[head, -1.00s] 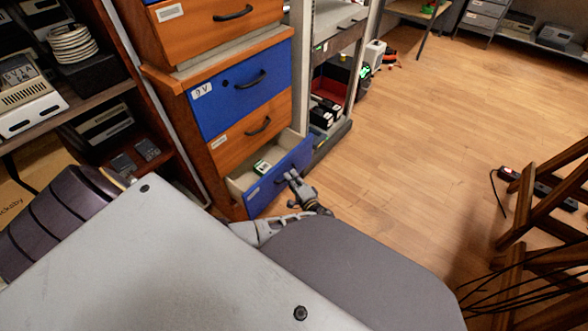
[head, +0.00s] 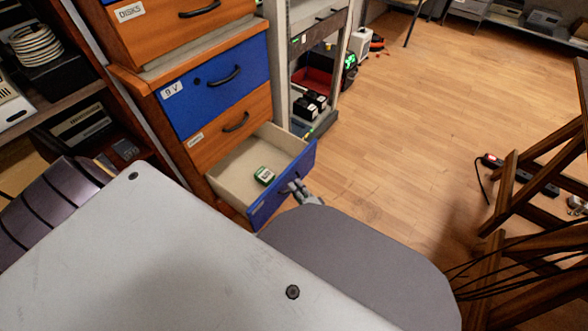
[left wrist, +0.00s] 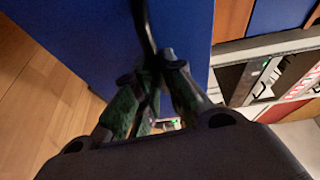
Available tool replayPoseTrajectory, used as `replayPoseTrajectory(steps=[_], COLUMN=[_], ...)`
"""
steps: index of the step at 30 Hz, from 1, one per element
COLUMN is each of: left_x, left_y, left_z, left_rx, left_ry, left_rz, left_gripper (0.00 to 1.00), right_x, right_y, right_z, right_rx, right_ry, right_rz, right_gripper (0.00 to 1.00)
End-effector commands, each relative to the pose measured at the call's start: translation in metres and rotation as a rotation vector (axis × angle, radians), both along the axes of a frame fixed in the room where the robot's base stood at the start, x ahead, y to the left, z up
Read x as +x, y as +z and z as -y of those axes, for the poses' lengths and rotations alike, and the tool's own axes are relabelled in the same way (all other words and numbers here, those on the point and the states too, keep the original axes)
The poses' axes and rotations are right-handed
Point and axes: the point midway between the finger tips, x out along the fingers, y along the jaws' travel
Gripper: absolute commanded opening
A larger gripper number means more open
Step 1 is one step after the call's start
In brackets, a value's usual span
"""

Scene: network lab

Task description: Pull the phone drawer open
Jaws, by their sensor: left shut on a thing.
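The blue-fronted bottom drawer (head: 265,209) of the wooden cabinet stands well open in the head view, and its pale inside shows. In the left wrist view the fingers (left wrist: 157,62) close around the black handle (left wrist: 146,28) against the blue front (left wrist: 95,40). The label on this drawer is too small to read. My right gripper is not in view.
Above it are a shut orange drawer (head: 206,137) and a shut blue drawer (head: 195,102) marked 9 V. An open rack (head: 282,75) stands right of the cabinet. Wooden trestle legs (head: 515,200) and cables are at the right. The middle floor (head: 400,130) is clear.

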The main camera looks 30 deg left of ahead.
Motion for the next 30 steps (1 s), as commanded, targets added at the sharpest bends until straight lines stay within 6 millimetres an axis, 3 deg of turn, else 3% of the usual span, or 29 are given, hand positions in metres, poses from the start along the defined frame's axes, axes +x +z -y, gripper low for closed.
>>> replayPoseTrajectory(steps=[8, 9, 13, 30], left_x=[0.0009, 0.001, 0.0008, 0.0002], left_y=[0.0007, 0.0007, 0.0005, 0.0047], left_z=[0.0005, 0.0006, 0.0004, 0.0002], left_rx=[-0.002, -0.002, -0.001, 0.0], left_ry=[-0.001, -0.001, -0.001, 0.0], left_rz=[0.005, 0.005, 0.003, 0.0], left_gripper=[0.0, 0.17, 0.33, 0.34], right_x=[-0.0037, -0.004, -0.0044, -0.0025], right_y=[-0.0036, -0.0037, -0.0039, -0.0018], right_z=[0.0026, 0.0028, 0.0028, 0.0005], right_rx=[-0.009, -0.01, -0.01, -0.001], right_ry=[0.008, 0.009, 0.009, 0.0], right_rz=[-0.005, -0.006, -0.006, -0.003], right_gripper=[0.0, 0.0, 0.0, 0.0])
